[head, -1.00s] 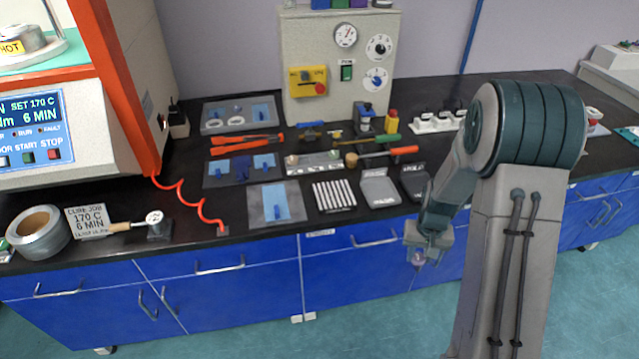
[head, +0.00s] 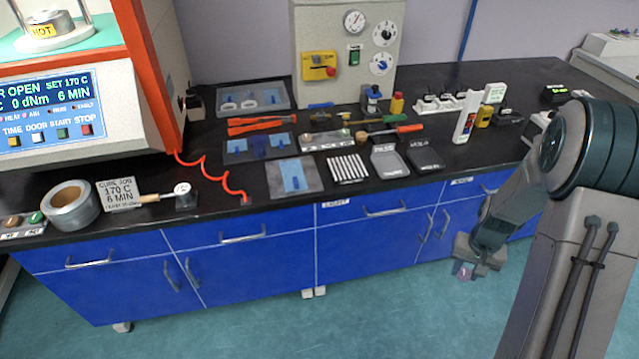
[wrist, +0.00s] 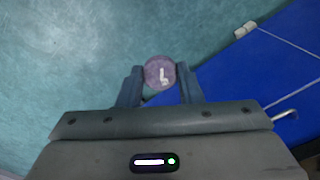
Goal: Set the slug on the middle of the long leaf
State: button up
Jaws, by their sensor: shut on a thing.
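The slug (wrist: 160,73) is a small purple-grey disc with a pale L-like mark on its face. My gripper (wrist: 160,84) is shut on it, one finger on each side. In the head view the slug (head: 463,271) hangs below my gripper (head: 468,264), in front of the blue cabinets and over the floor, away from the bench top. A grey sheet with one blue strip (head: 308,171) lies near the bench's front edge. Two more grey sheets, one with blue pieces (head: 232,152) and one with white rings (head: 278,108), lie behind it. I cannot tell which is the long leaf.
The black bench top (head: 230,205) also holds a row of white sticks (head: 348,168), a grey tray (head: 389,161), a black tray (head: 424,158) and orange-handled tools (head: 262,123). The rheometer (head: 60,120) stands at left, with a coiled red cord (head: 205,183) beside it.

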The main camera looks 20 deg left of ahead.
aim_at(290, 166)
jog(key=k, duration=0.35)
jog(key=u, duration=1.2)
jog(key=i, duration=0.25)
